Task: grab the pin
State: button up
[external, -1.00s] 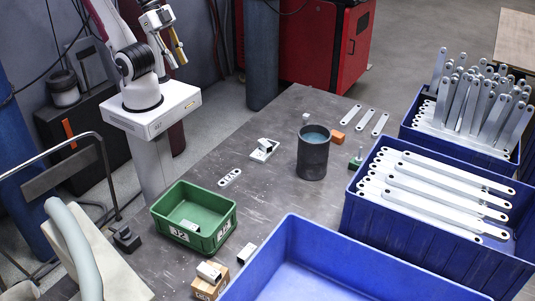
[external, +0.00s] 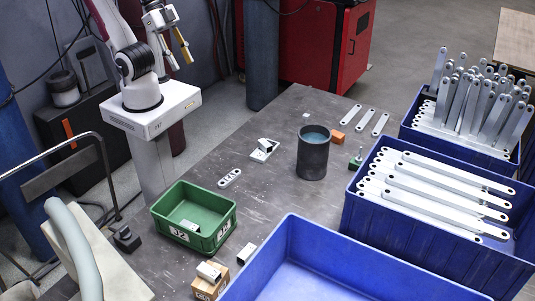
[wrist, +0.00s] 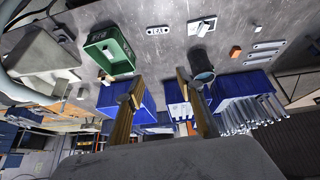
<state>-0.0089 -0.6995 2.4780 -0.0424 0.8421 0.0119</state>
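No part is plainly a pin. A small green piece with an upright knob (external: 355,160) stands on the table's right edge beside the blue crates; I cannot tell whether it is the pin. My gripper (external: 175,50) is raised above the white robot base at the upper left, far from the parts on the table. In the wrist view my gripper (wrist: 160,98) shows two brass-coloured fingers spread wide apart, with nothing between them. The fingers hide parts of the blue crates and the dark cup behind them.
A green bin (external: 160,214), a dark cup (external: 313,160), a holed plate (external: 230,178), a white bracket (external: 265,150) and an orange block (external: 337,138) are on the grey table. Blue crates (external: 360,210) line its right side. The table's middle is largely clear.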

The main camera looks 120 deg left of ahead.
jog(key=w+a+r+n+t, duration=0.2)
jog(key=w+n+t, duration=0.15)
jog(key=w, duration=1.85)
jog(key=w+a+f+n+t+y, duration=0.1)
jog(key=w+a+f+n+y, duration=0.35)
jog(key=w+a, duration=0.8)
jog(key=w+a+f+n+g+y, duration=0.25)
jog(key=a+f+n+y, duration=0.3)
jog(key=a+f, duration=0.85)
jog(key=s+a+f+n+g+y, duration=0.4)
jog(key=s+a+f+g, duration=0.4)
jog(key=s+a+f, duration=0.4)
jog(key=shift+s+f+n, duration=0.15)
jog(key=shift+s+n, duration=0.2)
jog(key=shift+s, duration=0.2)
